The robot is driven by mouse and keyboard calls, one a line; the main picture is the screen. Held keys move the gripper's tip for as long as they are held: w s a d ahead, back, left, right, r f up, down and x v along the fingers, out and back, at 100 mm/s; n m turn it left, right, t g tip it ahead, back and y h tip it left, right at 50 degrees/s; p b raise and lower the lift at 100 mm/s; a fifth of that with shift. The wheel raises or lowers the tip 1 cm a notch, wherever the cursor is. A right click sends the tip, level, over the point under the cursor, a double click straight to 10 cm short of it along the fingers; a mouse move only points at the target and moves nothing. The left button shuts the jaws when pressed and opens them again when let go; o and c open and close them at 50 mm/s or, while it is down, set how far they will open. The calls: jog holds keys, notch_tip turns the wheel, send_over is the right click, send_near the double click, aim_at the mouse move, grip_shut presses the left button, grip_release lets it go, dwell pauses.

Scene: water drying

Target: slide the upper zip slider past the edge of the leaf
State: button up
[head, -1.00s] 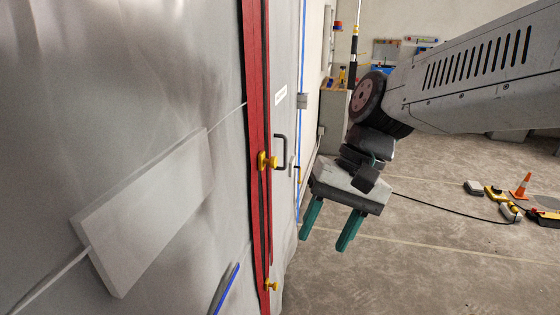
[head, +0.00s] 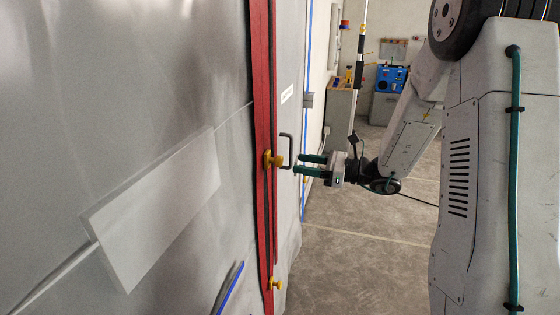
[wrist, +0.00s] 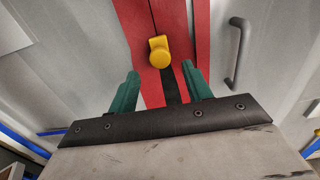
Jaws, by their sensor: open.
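The upper zip slider (head: 268,160) is a yellow knob on the red zip strip (head: 262,90), which runs up the grey sheet. A second, lower yellow slider (head: 275,284) sits further down the strip. My gripper (head: 298,164) has two green fingers, open and empty, pointing left at about the upper slider's height. In the wrist view a yellow slider (wrist: 159,54) shows just beyond the fingertips, roughly between the fingers (wrist: 160,70), and looks apart from them. I cannot make out the leaf's edge for certain.
A dark handle (head: 289,152) stands out just right of the strip, close to the fingertips; it also shows in the wrist view (wrist: 238,52). A pale panel (head: 160,210) crosses the sheet at left. A blue machine (head: 390,78) stands at the back. The floor (head: 350,270) below my gripper is clear.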

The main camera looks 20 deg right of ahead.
aim_at(282, 161)
jog(key=x, duration=0.7)
jog(key=shift+w+a, duration=0.2)
